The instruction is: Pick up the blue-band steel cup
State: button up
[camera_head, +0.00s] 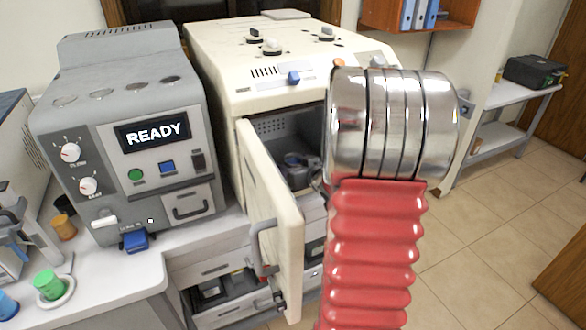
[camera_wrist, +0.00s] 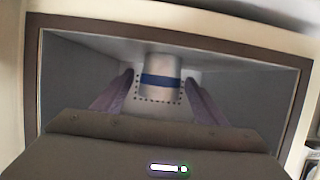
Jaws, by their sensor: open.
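The blue-band steel cup (camera_wrist: 161,66) stands upright inside a grey chamber in the wrist view, with a dotted square marked around its lower part. My gripper (camera_wrist: 159,80) is open, with one purple-grey finger on each side of the cup. Gaps show between the fingers and the cup, and I cannot tell the depth between them. In the head view my arm covers part of the chamber, and I cannot make out the cup there.
The cream machine (camera_head: 222,48) has its door (camera_head: 267,215) swung open beside my arm. A grey machine (camera_head: 70,115) reading READY stands to the left. A green cup (camera_head: 49,284) and an orange one (camera_head: 64,227) stand on the white counter (camera_head: 120,275). The tiled floor at right is clear.

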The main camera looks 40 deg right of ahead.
jog(key=shift+w+d, duration=0.1)
jog(key=shift+w, duration=0.15)
jog(key=shift+c, duration=0.3)
jog(key=c, duration=1.2)
jog(key=shift+o, duration=0.2)
